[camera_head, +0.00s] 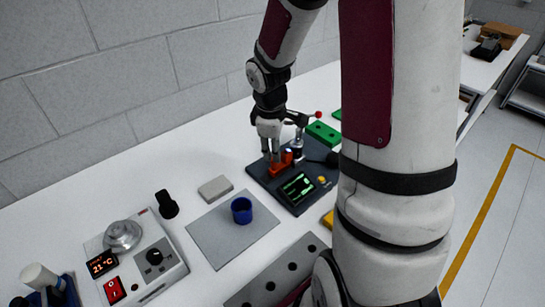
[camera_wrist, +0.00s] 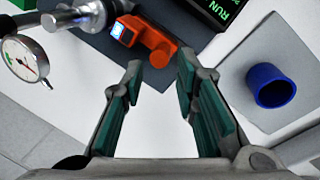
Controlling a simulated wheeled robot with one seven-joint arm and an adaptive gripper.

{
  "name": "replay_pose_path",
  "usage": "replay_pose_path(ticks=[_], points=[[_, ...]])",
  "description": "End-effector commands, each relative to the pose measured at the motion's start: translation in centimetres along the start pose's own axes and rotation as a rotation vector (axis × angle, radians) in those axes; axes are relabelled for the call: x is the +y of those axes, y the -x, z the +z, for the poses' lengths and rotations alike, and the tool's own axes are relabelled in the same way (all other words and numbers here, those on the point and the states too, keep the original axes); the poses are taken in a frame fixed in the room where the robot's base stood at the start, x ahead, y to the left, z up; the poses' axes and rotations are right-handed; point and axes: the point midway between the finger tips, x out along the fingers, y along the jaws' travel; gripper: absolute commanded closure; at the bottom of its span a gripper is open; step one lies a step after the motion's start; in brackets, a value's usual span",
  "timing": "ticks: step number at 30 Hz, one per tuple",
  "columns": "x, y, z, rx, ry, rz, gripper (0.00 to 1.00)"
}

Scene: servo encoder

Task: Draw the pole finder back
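The pole finder, which I take to be the orange-red block, stands on the dark fixture plate (camera_head: 292,205) in the head view. In the wrist view the orange block (camera_wrist: 157,45) has a lit bluish-white square at its left end, close to a silver shaft (camera_wrist: 72,18). My gripper (camera_head: 271,155) is above and beside the block in the head view. In the wrist view my gripper (camera_wrist: 160,66) is open, with nothing between its fingers. The block's right end lies just beyond the fingertips. I cannot tell whether any finger touches it.
A green-lit screen (camera_head: 298,187) is on the fixture. A dial gauge (camera_wrist: 22,58) is beside the shaft. A blue cup (camera_head: 241,211) stands on a grey mat (camera_head: 215,245). A control box (camera_head: 150,262) is at lower left. My arm hides much of the table's right side.

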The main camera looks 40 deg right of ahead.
Motion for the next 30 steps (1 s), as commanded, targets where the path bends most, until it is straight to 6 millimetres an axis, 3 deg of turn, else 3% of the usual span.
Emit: replay_pose_path(ticks=[3,7,20,24,30], points=[[-0.1,-2.1,-0.1,-0.001,0.002,-0.003,0.72],[-0.1,-3.4,0.0,-0.001,0.002,-0.002,0.72],[-0.1,-4.2,0.0,0.0,0.0,0.0,0.72],[-0.1,-4.2,0.0,0.0,0.0,0.0,1.0],[-0.1,-4.1,-0.1,0.0,0.0,0.0,1.0]])
